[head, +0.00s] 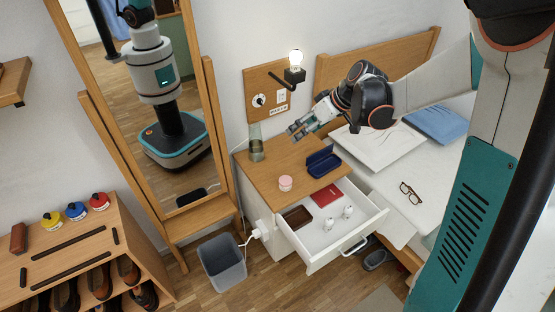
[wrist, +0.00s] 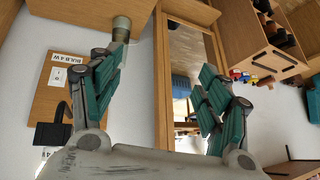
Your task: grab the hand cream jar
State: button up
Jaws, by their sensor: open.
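A small pink jar (head: 285,183), which looks like the hand cream jar, stands on the wooden nightstand top (head: 262,177) near its front edge. It cannot be made out in the wrist view. My gripper (head: 298,130) is open and empty, above the back of the nightstand and apart from the jar. In the wrist view my gripper (wrist: 163,62) has its two fingers spread wide, with the wall and mirror beyond them.
A glass (head: 256,150) stands at the nightstand's back left; a dark blue open case (head: 323,163) lies right of the jar. The open drawer (head: 328,250) holds a red booklet, a brown tray and two small white items. A mirror (head: 160,90) stands left.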

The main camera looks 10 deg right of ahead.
jog(key=w+d+f+n+y, duration=0.1)
jog(key=w+d+f+y, duration=0.15)
jog(key=w+f, duration=0.3)
jog(key=n+y+p, duration=0.1)
jog(key=n+y, duration=0.1)
jog(key=n, duration=0.2)
send_near(288, 180)
notch_tip(288, 180, up, 9)
jog(key=d, duration=0.2)
notch_tip(288, 180, down, 10)
jog(key=s+n+y, duration=0.1)
jog(key=n+y, duration=0.1)
jog(key=shift+h, duration=0.25)
jog(key=b+x, duration=0.2)
jog(key=x, duration=0.4)
jog(key=shift+w+a+f, duration=0.1)
jog(key=shift+a+f, duration=0.05)
jog(key=shift+f, duration=0.15)
jog(key=shift+w+r+b+x, duration=0.15)
jog(key=shift+b+x, duration=0.3)
jog(key=shift+x, duration=0.55)
jog(key=shift+r+b+x, duration=0.15)
jog(key=shift+b+x, duration=0.3)
jog(key=shift+x, duration=0.55)
jog(key=shift+w+r+b+x, duration=0.15)
jog(key=shift+b+x, duration=0.3)
jog(key=shift+x, duration=0.55)
jog(key=shift+a+r, duration=0.1)
jog(key=c, duration=1.2)
